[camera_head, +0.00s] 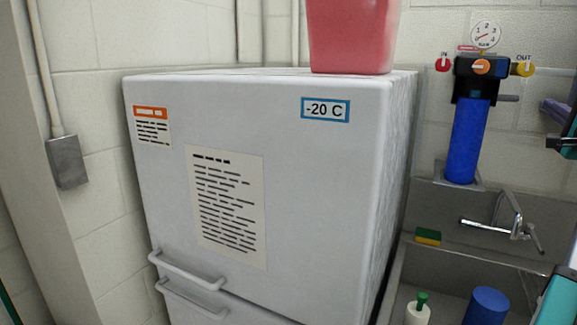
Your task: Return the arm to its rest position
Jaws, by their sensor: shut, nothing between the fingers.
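My gripper cannot be made out in the head view. Teal, white and dark parts that look like my own arm cut into the right edge, at mid-height and again at the lower corner. The fingers are not visible there, and the rest of the arm is outside the picture.
A white -20 C freezer (290,165) fills the middle, both handles at lower left. A red container (350,35) stands on top. Right are a blue filter (466,138), a metal sink (450,265) with tap (515,230), a sponge (428,237), a white bottle (417,312) and blue cylinder (487,306).

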